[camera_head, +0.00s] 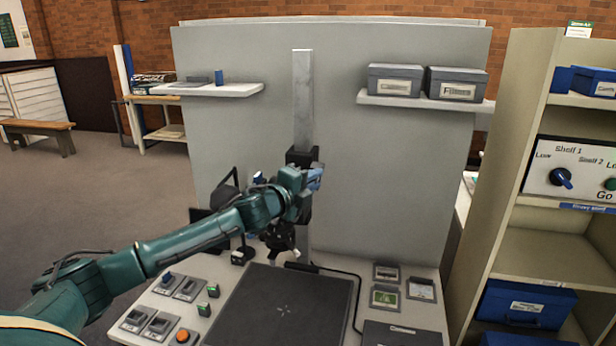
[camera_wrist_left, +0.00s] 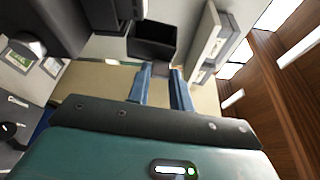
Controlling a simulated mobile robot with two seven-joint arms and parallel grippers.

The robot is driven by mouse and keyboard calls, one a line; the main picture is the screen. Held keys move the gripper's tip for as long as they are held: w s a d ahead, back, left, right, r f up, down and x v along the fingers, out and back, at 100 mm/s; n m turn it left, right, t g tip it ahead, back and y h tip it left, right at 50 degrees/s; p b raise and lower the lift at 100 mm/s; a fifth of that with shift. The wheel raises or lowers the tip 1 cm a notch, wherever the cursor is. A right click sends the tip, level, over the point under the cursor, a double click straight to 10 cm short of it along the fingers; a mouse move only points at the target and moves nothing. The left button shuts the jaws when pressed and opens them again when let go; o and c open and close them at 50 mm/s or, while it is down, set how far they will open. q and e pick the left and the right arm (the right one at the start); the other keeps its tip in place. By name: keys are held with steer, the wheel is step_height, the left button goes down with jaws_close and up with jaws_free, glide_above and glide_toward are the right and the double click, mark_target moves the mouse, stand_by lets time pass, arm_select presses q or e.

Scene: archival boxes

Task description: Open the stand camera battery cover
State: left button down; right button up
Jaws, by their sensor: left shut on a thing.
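The stand column (camera_head: 303,100) rises behind the worktable, with a black carriage (camera_head: 301,157) on it. The dark stand camera (camera_head: 279,238) hangs low in front of the column, partly behind my left arm. My left gripper (camera_head: 315,178) is up at the column, just below the carriage, and its wrist hides what lies behind. In the left wrist view its two blue fingers (camera_wrist_left: 162,76) are close around a small grey piece, which I take to be the battery cover (camera_wrist_left: 161,67). A black box-shaped part (camera_wrist_left: 153,40) lies just beyond the fingertips. My right gripper is not in view.
The worktable carries a dark copy mat (camera_head: 283,308), with switch boxes (camera_head: 160,326) left and small cards (camera_head: 386,297) right. Wall shelves hold grey boxes (camera_head: 457,84). A tall shelf unit (camera_head: 540,257) stands at right. The grey panel (camera_head: 400,170) closes the back.

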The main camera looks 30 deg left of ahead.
arm_select(q)
steer(key=shift+d+f+m, duration=0.1)
steer(key=shift+d+m, duration=0.15)
steer(key=shift+m, duration=0.15)
steer(key=shift+f+g, duration=0.1)
steer(key=shift+g, duration=0.2)
steer(key=c, duration=1.2)
jaws_free()
steer(key=shift+w, duration=0.1)
steer(key=shift+c, duration=0.2)
steer(key=s+a+r+b, duration=0.1)
steer(key=s+b, duration=0.3)
steer(key=s, duration=0.9)
steer(key=shift+a+r, duration=0.2)
steer(key=shift+a, duration=0.2)
steer(key=shift+f, duration=0.1)
